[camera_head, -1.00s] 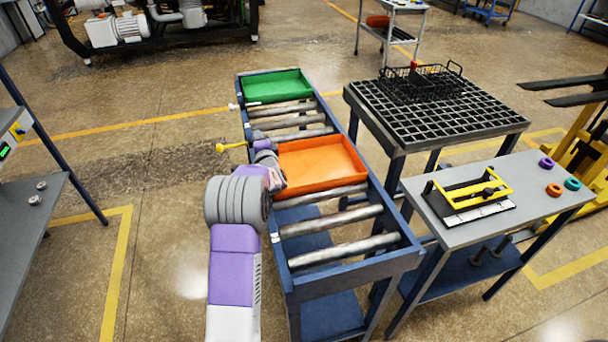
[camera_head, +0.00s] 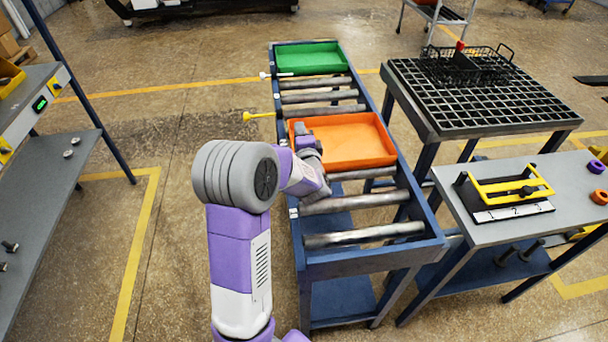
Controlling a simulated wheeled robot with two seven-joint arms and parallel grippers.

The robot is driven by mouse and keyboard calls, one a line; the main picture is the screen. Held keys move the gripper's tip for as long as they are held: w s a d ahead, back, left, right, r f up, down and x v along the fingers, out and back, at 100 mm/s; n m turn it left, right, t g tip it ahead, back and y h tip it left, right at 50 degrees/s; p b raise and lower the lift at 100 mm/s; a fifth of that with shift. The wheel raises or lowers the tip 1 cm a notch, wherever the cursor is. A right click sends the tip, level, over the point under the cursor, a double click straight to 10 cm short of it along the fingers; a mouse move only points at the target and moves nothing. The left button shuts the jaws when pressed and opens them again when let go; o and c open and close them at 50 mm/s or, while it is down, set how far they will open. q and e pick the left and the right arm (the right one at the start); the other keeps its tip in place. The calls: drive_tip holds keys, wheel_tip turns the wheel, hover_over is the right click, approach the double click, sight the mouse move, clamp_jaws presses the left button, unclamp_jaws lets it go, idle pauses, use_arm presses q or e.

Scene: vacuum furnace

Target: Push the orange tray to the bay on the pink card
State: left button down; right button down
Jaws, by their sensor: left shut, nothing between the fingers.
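The orange tray (camera_head: 350,143) lies on the rollers of the blue-framed conveyor (camera_head: 372,262), around its middle. The green tray (camera_head: 307,59) lies at the far end, with several bare rollers between the two. My left gripper (camera_head: 304,139) is at the left side of the orange tray, near its left wall. It is shut with nothing held. My own wrist hides part of that wall, so I cannot tell if it touches. No pink card can be made out. My right gripper is not in view.
A yellow-tipped lever (camera_head: 260,115) and a white-tipped lever (camera_head: 276,74) stick out from the conveyor's left side. A black grid table (camera_head: 480,122) and a grey bench (camera_head: 498,230) stand to the right. Bare rollers (camera_head: 362,234) lie at the near end.

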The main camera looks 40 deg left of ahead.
use_arm(q)
drive_tip(key=b+v, duration=0.1)
drive_tip(key=v, duration=0.7)
wheel_tip(320, 180, down, 10)
drive_tip(key=b, duration=0.5)
drive_tip(key=shift+w+a+b, duration=0.3)
drive_tip(key=shift+w+a, duration=0.1)
drive_tip(key=shift+a, duration=0.05)
